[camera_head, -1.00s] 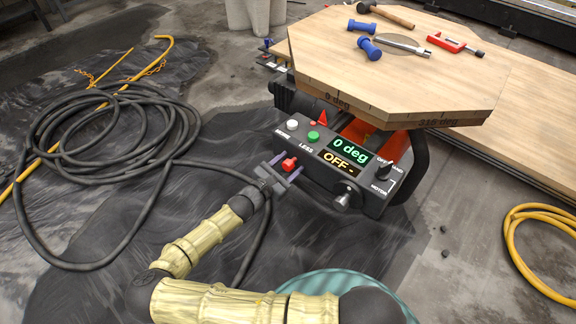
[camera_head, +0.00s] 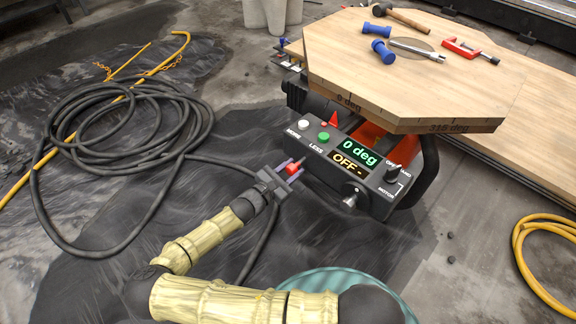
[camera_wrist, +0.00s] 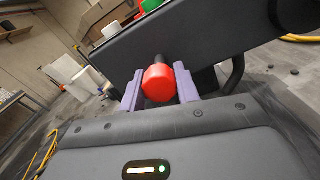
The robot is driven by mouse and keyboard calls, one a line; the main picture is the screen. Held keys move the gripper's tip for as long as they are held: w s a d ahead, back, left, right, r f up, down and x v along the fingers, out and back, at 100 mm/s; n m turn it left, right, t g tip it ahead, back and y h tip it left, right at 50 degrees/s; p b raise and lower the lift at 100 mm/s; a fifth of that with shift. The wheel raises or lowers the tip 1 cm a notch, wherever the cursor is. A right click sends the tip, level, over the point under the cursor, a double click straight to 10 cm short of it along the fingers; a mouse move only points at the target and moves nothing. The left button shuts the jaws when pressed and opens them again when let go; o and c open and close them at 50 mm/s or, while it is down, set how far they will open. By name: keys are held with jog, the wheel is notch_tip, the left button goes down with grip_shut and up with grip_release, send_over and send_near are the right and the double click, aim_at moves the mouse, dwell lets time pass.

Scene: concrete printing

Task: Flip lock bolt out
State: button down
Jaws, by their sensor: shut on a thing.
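The lock bolt has a red knob (camera_head: 293,169), which also shows large in the wrist view (camera_wrist: 159,83). A dark shaft (camera_wrist: 160,59) runs from the knob toward the black control box (camera_head: 340,172). My gripper (camera_head: 290,171) is shut on the red knob, with one purple finger on each side of it. In the wrist view the fingers (camera_wrist: 160,88) flank the knob. The knob stands a little out from the front face of the box. Where the shaft meets the box is hard to make out.
The box carries green, white and red buttons, displays reading "0 deg" and "OFF-", and a silver knob (camera_head: 351,197). A wooden turntable (camera_head: 450,85) with tools lies above. Black hose (camera_head: 120,125) is coiled at left, yellow hose (camera_head: 530,235) at right.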

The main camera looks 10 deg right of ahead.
jog(key=shift+s+a+f, duration=0.1)
jog(key=shift+a, duration=0.15)
jog(key=c, duration=1.3)
grip_release()
jog(key=shift+a, duration=0.1)
jog(key=shift+o, duration=1.3)
jog(key=shift+s+a, duration=0.1)
jog(key=p+v, duration=0.1)
jog(key=v, duration=1.6)
jog(key=shift+p, duration=0.3)
